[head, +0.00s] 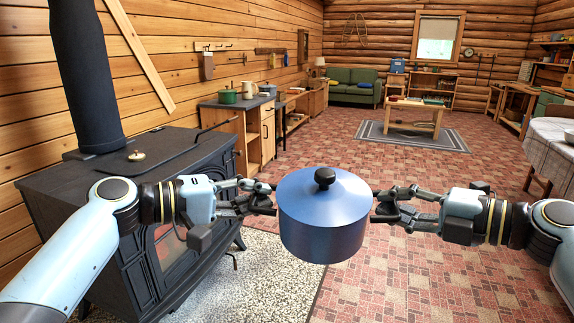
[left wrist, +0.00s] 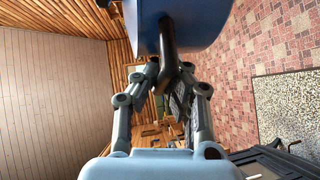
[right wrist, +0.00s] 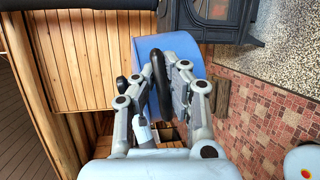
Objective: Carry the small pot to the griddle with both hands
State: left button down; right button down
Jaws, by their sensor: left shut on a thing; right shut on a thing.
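The small pot (head: 323,222) is blue, with a lid and a round black knob, and hangs roughly level in the air in the middle of the head view. My left gripper (head: 266,196) is shut on its left handle; that black handle (left wrist: 168,38) shows between the fingers in the left wrist view. My right gripper (head: 381,205) is shut on the opposite handle, a black loop (right wrist: 161,88) in the right wrist view. The black stove (head: 150,180) stands to the left of the pot with a flat dark top.
A stovepipe (head: 86,75) rises from the stove's back, and a brass-coloured knob (head: 137,156) sits on its top. A cabinet (head: 238,125) with a green pot (head: 227,97) stands beyond the stove. A speckled hearth pad (head: 262,275) lies beside it. The brick-patterned floor to the right is open.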

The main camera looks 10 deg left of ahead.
aim_at(165, 147)
jog(key=i+z, duration=0.15)
jog(key=i, duration=1.1)
jog(key=i+j+u, duration=0.1)
jog(key=i+u, duration=0.6)
jog(key=i, duration=0.15)
jog(key=i+l+u, duration=0.15)
jog(key=i+u, duration=1)
jog(key=i+l+u, duration=0.2)
jog(key=u, duration=0.15)
jog(key=i, duration=0.1)
